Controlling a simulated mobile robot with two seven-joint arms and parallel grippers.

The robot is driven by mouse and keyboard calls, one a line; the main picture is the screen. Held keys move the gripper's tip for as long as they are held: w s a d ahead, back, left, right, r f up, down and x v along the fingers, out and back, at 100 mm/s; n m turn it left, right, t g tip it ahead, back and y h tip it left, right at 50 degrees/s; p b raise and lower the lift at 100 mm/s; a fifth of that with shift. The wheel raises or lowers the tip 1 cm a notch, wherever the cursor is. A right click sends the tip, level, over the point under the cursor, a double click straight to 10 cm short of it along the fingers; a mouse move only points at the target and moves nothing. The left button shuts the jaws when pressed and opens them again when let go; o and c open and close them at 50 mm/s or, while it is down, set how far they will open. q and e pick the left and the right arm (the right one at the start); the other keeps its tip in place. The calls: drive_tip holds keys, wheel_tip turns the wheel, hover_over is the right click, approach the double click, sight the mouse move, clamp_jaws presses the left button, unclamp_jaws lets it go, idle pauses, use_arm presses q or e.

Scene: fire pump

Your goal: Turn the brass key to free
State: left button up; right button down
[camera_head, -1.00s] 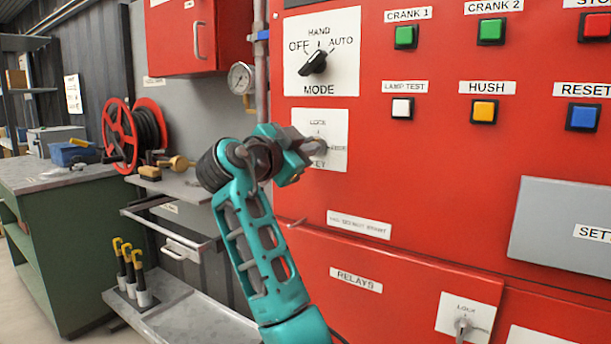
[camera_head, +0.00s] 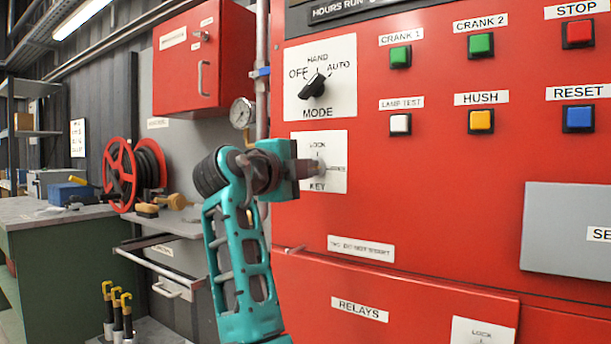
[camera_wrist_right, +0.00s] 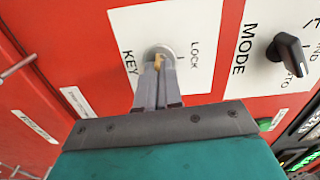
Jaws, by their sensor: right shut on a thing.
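The brass key (camera_wrist_right: 159,61) sits in a round lock on the white KEY plate (camera_wrist_right: 198,30), which carries a LOCK mark. My right gripper (camera_wrist_right: 157,72) is shut on the key, its two fingers on either side of it. In the head view my right gripper (camera_head: 309,168) reaches the same KEY plate (camera_head: 335,183) from the left. There the fingers hide most of the key and lock. LOCK is printed at the plate's top and another mark at its right. I cannot tell exactly which way the key points. My left gripper is not in view.
The black MODE knob (camera_head: 313,87) is just above the KEY plate. Several push buttons, among them HUSH (camera_head: 481,121), are to the right. A pressure gauge (camera_head: 242,112) and pipe are at the left of the red panel. A grey box (camera_head: 570,240) juts out lower right.

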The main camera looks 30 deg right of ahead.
drive_tip(key=shift+d+r+m, duration=0.1)
drive_tip(key=shift+m, duration=0.4)
drive_tip(key=c, duration=1.3)
unclamp_jaws()
drive_tip(key=v, duration=1.3)
drive_tip(key=shift+p, duration=0.35)
